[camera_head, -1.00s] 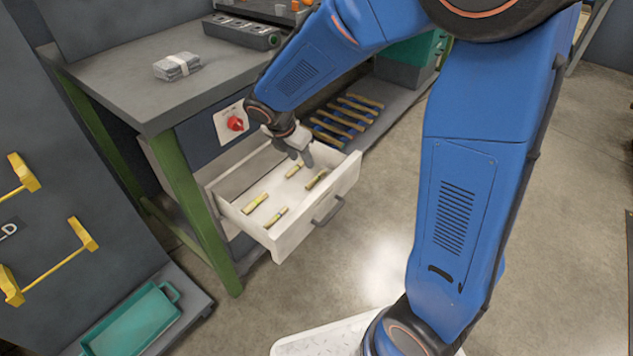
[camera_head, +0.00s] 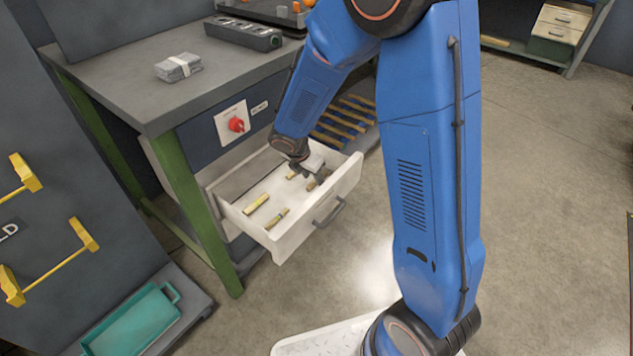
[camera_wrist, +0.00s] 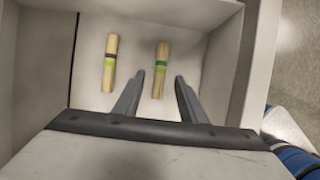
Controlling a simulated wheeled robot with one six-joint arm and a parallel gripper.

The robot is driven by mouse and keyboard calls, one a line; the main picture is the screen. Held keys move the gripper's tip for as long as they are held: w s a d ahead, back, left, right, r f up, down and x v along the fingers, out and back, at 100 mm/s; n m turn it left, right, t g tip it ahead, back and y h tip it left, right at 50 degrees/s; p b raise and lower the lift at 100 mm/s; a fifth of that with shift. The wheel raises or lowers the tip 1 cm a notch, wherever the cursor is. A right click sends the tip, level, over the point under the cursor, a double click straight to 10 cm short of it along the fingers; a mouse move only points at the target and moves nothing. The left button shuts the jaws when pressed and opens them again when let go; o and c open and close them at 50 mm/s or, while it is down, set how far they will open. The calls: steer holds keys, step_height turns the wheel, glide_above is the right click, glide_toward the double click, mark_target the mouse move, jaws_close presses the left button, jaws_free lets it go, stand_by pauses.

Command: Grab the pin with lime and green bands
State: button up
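The pin with lime and green bands (camera_wrist: 161,70) lies on the floor of the open white drawer (camera_wrist: 215,65) in the wrist view. My gripper (camera_wrist: 158,78) is open and empty, with its two dark fingers on either side of this pin's line. I cannot tell how high the fingertips are above it. A second pin, with lime and dark grey bands (camera_wrist: 110,63), lies to its left, outside the fingers. In the head view my gripper (camera_head: 309,171) is over the drawer's far right part and partly hides a pin (camera_head: 312,185) there.
Two more pins, one nearer the left side (camera_head: 257,203) and one near the front (camera_head: 277,218), lie in the drawer. The drawer's walls and handle (camera_head: 329,212) stand close around. The bench top (camera_head: 160,95) is above to the left.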

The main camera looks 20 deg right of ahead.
steer(key=shift+x, duration=1.05)
jaws_close()
